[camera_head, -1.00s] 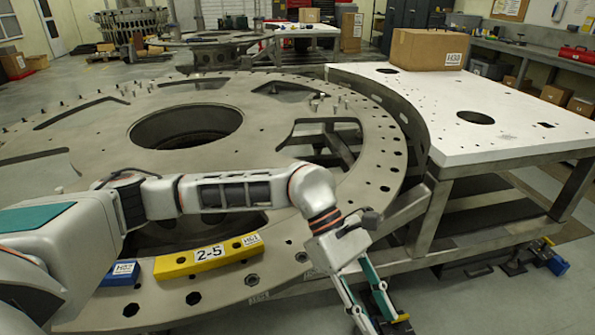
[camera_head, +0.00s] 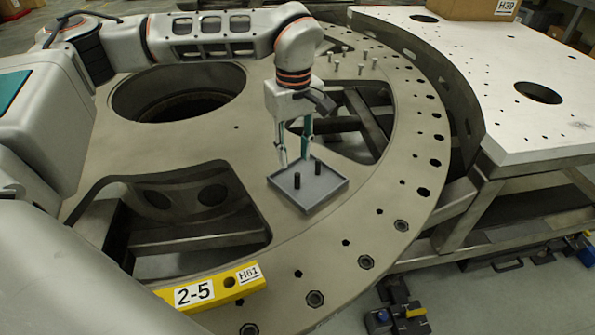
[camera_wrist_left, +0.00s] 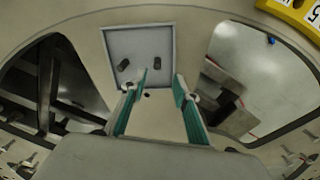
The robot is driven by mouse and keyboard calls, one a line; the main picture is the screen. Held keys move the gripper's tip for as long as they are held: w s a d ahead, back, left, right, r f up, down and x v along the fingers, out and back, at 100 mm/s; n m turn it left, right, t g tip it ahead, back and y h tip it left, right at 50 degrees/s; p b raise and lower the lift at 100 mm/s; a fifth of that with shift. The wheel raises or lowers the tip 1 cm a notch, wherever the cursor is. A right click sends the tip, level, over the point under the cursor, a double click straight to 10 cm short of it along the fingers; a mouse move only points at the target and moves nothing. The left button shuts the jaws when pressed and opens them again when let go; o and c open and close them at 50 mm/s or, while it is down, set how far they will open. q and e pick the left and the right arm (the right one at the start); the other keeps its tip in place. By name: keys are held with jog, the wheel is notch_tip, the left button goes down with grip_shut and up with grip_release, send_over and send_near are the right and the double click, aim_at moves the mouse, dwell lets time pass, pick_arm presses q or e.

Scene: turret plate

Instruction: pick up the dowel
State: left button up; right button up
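Two short dark dowels stand in a shallow grey tray (camera_head: 325,192) on the turret plate (camera_head: 385,200). One dowel (camera_head: 297,180) is at the left and the other dowel (camera_head: 317,168) is at the right. My left gripper (camera_head: 294,158) hangs above the tray's far side with its fingers apart and empty. In the left wrist view, the dowels (camera_wrist_left: 123,65) and (camera_wrist_left: 157,63) lie beyond the spread fingertips of the left gripper (camera_wrist_left: 160,80), the second close to one fingertip. My right gripper is not in view.
A yellow bar (camera_head: 212,291) marked 2-5 lies at the plate's near edge. Large cutouts open beside the tray, and several small pegs (camera_head: 360,68) stand farther back. A white table (camera_head: 500,80) with a cardboard box (camera_head: 480,8) is at the right.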

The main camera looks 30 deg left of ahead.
aim_at(297, 174)
pick_arm(q)
jog(key=f, duration=0.7)
jog(key=shift+w+d+f, duration=0.15)
jog(key=shift+d, duration=0.15)
grip_shut()
